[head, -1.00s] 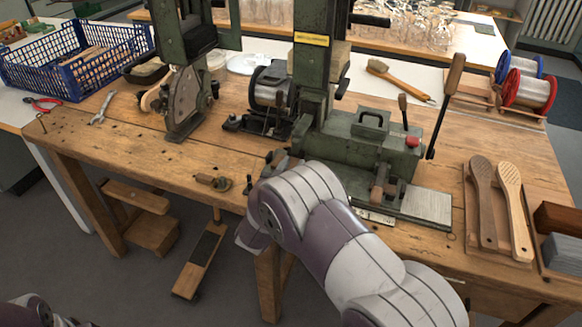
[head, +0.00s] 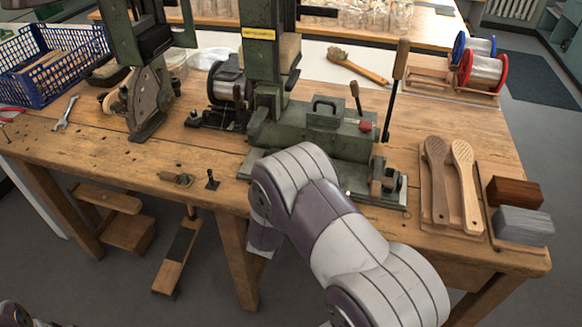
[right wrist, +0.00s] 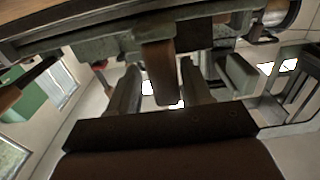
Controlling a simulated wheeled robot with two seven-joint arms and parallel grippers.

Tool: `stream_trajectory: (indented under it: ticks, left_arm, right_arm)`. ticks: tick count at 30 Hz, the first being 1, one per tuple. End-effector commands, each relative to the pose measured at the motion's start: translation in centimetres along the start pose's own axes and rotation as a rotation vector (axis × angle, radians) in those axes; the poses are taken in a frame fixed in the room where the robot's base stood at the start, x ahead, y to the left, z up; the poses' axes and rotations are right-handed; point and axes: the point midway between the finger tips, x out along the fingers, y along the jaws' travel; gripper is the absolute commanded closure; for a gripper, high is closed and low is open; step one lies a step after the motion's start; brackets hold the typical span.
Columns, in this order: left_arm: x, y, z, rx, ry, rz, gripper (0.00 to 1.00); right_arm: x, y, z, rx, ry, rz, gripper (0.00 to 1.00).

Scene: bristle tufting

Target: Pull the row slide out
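The green tufting machine (head: 315,130) stands on the bench. Its row slide shows a brown wooden handle (head: 377,190) beside a metal plate at the front right. The right wrist view looks upside down. In it the handle (right wrist: 158,75) stands between the two fingers of my right gripper (right wrist: 160,80). Light shows beside its end, and whether the fingers press on it is unclear. In the head view my right arm covers the machine's front left, and no gripper fingers can be made out. My left gripper is out of view.
Two wooden brush bodies (head: 450,185) lie right of the slide, with brown and grey blocks (head: 520,205) beyond. A tall lever (head: 397,88) rises behind it. Wire spools (head: 480,70) stand at the back right. Bench space at the front left is mostly clear.

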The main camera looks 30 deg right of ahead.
Motion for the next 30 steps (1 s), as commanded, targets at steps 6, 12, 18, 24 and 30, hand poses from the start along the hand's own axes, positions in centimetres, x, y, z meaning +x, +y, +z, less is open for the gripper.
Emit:
stream_trajectory:
  ticks: [6,12,18,24,30]
  left_arm:
    - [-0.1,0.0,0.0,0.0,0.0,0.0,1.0]
    - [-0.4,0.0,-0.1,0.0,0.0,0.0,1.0]
    - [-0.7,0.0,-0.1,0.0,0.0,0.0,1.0]
    - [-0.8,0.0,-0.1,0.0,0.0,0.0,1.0]
    - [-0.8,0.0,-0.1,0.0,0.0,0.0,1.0]
  right_arm:
    - [-0.5,-0.1,0.0,0.0,-0.001,-0.003,0.51]
    - [-4.0,-0.2,-0.1,-0.001,-0.002,-0.007,0.51]
    - [-8.7,-0.1,-0.1,0.0,-0.001,-0.009,0.51]
    - [-12.1,0.0,0.0,0.001,0.0,-0.005,0.51]
    - [-12.7,0.1,0.0,0.001,0.0,0.001,0.51]
